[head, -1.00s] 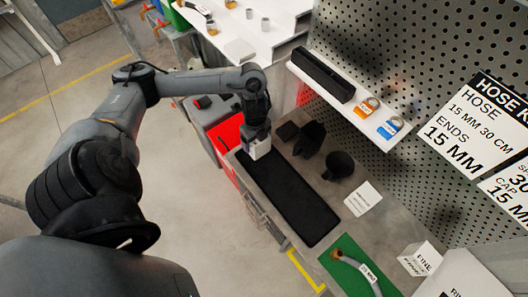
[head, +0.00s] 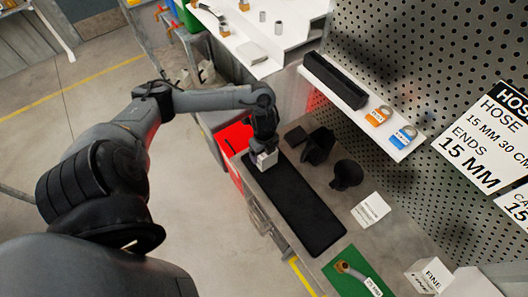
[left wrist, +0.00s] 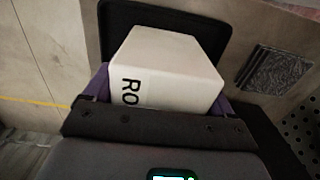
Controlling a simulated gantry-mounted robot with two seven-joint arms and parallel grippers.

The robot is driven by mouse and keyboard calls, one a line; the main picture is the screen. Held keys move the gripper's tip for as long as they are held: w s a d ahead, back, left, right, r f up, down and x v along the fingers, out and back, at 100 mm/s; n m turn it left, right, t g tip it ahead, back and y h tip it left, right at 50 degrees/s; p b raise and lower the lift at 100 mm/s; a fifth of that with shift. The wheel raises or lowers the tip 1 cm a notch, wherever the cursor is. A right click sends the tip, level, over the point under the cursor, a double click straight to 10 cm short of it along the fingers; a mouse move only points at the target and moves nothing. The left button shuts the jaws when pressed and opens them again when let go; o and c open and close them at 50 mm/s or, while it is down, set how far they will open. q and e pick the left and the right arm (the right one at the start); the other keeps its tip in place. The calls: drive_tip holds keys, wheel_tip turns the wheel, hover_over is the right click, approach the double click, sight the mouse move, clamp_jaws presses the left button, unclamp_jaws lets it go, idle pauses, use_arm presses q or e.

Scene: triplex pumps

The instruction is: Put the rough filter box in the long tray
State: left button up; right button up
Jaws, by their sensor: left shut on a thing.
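The rough filter box (head: 266,160) is a small white box with "RO" readable on it in the left wrist view (left wrist: 175,60). My left gripper (head: 264,148) is shut on it, with purple-edged fingers on either side in the left wrist view (left wrist: 162,95). The long tray (head: 305,212) is a black, shallow, elongated tray on the workbench. The box is over the tray's far end; whether it touches the tray floor I cannot tell. The tray's dark end also shows behind the box in the left wrist view (left wrist: 215,33). My right gripper is not in view.
Black holders (head: 318,146) and a round black cup (head: 346,174) stand right of the tray. A white FINE box (head: 428,275) stands at lower right. A red bin (head: 233,139) is left of the bench.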

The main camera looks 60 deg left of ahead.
use_arm(q)
drive_tip(key=o, duration=1.1)
drive_tip(key=shift+f, duration=0.1)
